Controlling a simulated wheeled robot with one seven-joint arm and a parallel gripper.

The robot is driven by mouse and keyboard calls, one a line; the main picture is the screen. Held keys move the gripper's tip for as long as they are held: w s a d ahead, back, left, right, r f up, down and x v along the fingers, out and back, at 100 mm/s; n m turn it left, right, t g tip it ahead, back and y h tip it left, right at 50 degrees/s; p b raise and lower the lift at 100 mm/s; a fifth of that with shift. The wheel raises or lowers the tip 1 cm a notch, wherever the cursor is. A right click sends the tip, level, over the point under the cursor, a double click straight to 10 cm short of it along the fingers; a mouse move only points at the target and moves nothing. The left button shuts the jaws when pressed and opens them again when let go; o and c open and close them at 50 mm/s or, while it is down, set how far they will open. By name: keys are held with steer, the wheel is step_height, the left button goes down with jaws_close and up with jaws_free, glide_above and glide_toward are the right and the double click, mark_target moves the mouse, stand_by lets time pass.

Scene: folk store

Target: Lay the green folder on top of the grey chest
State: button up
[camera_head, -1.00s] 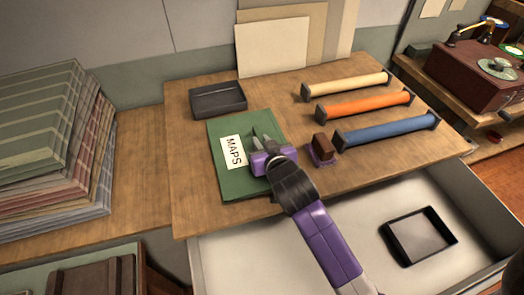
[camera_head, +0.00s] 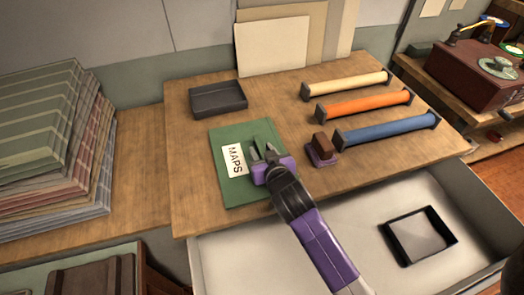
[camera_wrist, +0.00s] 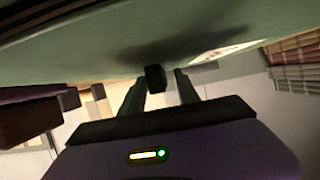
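The green folder (camera_head: 238,196), with a white MAPS label, lies on the wooden tabletop near its front edge. My purple gripper (camera_head: 263,150) is over the folder's right half. In the wrist view the green folder (camera_wrist: 90,42) fills the top of the picture. The fingers of my gripper (camera_wrist: 158,85) stand apart there, with a small dark block (camera_wrist: 155,78) between them and gaps on both sides. I cannot tell whether a finger touches it. I cannot clearly pick out the grey chest; a grey, open drawer-like box (camera_head: 468,196) with a pale inside is below the tabletop at right.
A purple-based brown stamp (camera_head: 321,148) stands close right of my gripper. Blue (camera_head: 388,129), orange (camera_head: 364,104) and cream (camera_head: 346,85) rolls lie behind it. A tall stack of striped sheets (camera_head: 50,150) stands left.

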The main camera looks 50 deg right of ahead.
steer(key=shift+r, duration=0.15)
steer(key=b+v, duration=0.1)
steer(key=v, duration=1.1)
steer(key=shift+b, duration=0.35)
steer(key=s+a+f+n+t+y, duration=0.2)
steer(key=s+a+f+n+y, duration=0.15)
steer(key=s+a, duration=0.65)
steer(key=s+a+r+n+t+y, duration=0.1)
steer(key=s+a+r+n+y, duration=0.2)
steer(key=s, duration=0.6)
steer(key=shift+s+a+r+t+y, duration=0.3)
steer(key=shift+s+a+r+y, duration=0.15)
steer(key=shift+a+r, duration=0.8)
steer(key=shift+d+r, duration=0.15)
steer(key=shift+d, duration=0.05)
